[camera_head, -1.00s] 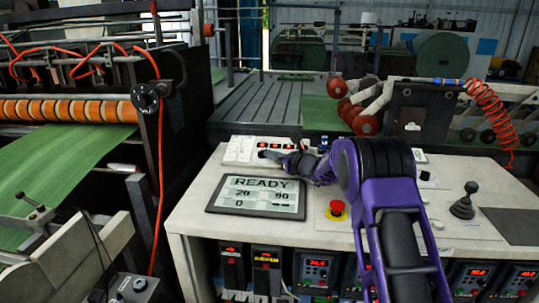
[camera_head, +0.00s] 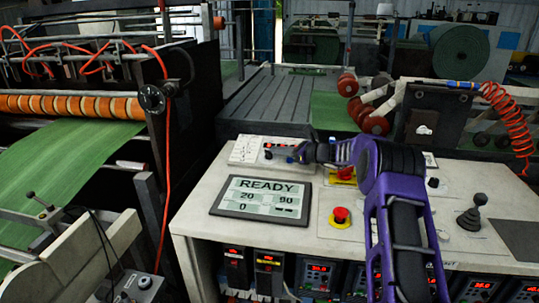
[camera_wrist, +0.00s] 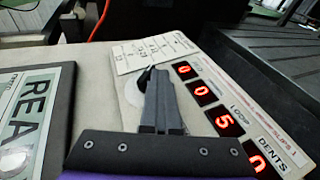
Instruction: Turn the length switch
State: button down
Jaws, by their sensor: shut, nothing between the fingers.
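A small black switch knob (camera_wrist: 143,78) stands on a pale round plate in the wrist view, beside red digit displays (camera_wrist: 205,94) reading 0, 0, 5, 0. Whether its label says length cannot be read. My gripper (camera_wrist: 160,74) is shut and empty. Its fingertips are just right of the knob in the picture and overlap its edge; whether they touch it I cannot tell.
A screen reading READY (camera_head: 263,197) lies in front of my gripper. A red stop button (camera_head: 341,215), another red-and-yellow control (camera_head: 344,175) and a joystick (camera_head: 470,217) stand to the right. A slatted dark platform (camera_head: 276,105) lies behind the console.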

jog(key=shift+w, duration=0.55)
dwell(0.6)
